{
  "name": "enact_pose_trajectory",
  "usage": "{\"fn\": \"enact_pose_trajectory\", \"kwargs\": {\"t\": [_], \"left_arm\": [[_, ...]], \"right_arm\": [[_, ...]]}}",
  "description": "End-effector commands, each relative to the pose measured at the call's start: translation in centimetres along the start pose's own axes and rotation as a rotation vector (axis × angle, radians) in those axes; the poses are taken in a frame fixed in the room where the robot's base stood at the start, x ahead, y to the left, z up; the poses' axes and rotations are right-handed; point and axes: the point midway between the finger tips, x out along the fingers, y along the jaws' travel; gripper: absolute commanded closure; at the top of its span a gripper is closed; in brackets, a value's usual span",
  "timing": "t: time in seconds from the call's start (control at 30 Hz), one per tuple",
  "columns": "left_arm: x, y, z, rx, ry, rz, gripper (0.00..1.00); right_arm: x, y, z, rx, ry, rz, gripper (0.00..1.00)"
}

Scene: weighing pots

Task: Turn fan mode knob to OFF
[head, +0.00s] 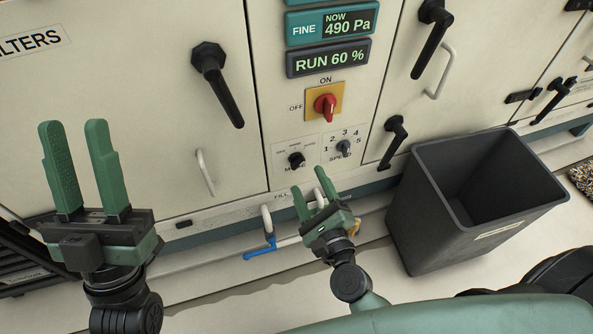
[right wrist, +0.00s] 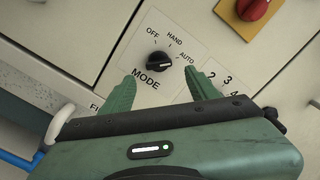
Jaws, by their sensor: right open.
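The fan mode knob (right wrist: 160,62) is small and black, on a white plate marked OFF, HAND and AUTO, with MODE below it. Its bar lies slanted and appears to point towards AUTO. In the head view the knob (head: 296,160) sits low on the cabinet's middle panel. My right gripper (head: 308,179) is open and empty just below the knob. In the right wrist view its fingers (right wrist: 160,78) lie to either side of the knob, apart from it. My left gripper (head: 72,122) is open and empty in front of the left door.
A speed knob (head: 343,147) is right of the mode knob. A red switch (head: 325,103) on a yellow plate is above. A grey bin (head: 430,220) stands at the right. A white pipe with a blue handle (head: 261,247) is below the panel.

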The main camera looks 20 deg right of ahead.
Motion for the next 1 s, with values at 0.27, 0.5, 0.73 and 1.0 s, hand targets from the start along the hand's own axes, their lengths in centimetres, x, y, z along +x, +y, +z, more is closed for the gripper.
{"fn": "enact_pose_trajectory", "kwargs": {"t": [0.27, 0.5, 0.73, 1.0], "left_arm": [[0.0, 0.0, 0.3, 0.001, -0.015, 0.000, 0.64], [0.0, 0.0, 0.4, 0.001, -0.018, 0.000, 0.64], [0.0, 0.0, 0.4, 0.001, -0.018, 0.000, 0.64], [0.0, 0.0, 0.4, 0.001, -0.018, 0.000, 0.64]], "right_arm": [[4.4, 0.0, 0.1, -0.002, 0.000, -0.001, 0.40], [5.6, 0.1, 0.0, -0.004, 0.000, 0.001, 0.40], [5.6, 0.1, 0.0, -0.005, 0.000, 0.002, 0.51], [5.6, 0.1, 0.0, -0.006, 0.000, 0.002, 1.00]]}}
